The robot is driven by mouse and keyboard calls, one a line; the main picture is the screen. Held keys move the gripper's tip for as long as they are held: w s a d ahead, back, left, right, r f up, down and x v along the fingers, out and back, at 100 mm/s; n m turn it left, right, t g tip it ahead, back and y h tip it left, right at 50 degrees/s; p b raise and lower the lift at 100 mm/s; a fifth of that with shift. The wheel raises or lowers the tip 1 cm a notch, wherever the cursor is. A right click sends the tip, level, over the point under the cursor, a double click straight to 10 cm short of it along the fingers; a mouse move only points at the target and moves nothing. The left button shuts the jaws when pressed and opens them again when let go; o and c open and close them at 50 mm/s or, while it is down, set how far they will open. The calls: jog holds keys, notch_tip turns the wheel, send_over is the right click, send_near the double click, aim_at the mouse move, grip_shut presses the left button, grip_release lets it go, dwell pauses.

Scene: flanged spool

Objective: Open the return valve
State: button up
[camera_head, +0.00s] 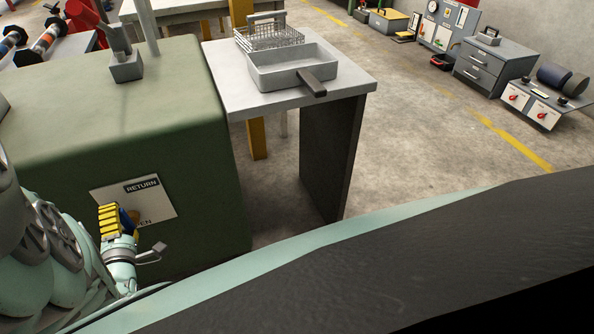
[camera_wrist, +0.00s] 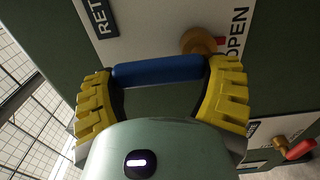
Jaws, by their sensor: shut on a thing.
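The return valve has a white plate (camera_head: 135,201) marked RETURN and OPEN on the side of a green cabinet. In the wrist view its brass body (camera_wrist: 198,41) shows on the plate, beside the word OPEN, with a small red part next to it. My gripper (camera_wrist: 163,73) has yellow ridged fingers and is shut on the blue handle (camera_wrist: 155,72), one finger at each end. The join between handle and brass body is hidden. In the head view my gripper (camera_head: 117,221) is in front of the plate and covers part of its lettering.
The green cabinet (camera_head: 110,105) fills the left. A second valve with a red handle (camera_wrist: 301,149) is at lower right in the wrist view. A grey table (camera_head: 225,95) holding a tray (camera_head: 285,75) and wire basket (camera_head: 265,35) stands beside the cabinet. Open floor lies to the right.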

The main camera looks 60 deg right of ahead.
jog(key=o, duration=1.1)
jog(key=shift+o, duration=0.2)
jog(key=shift+s, duration=0.1)
jog(key=v, duration=1.2)
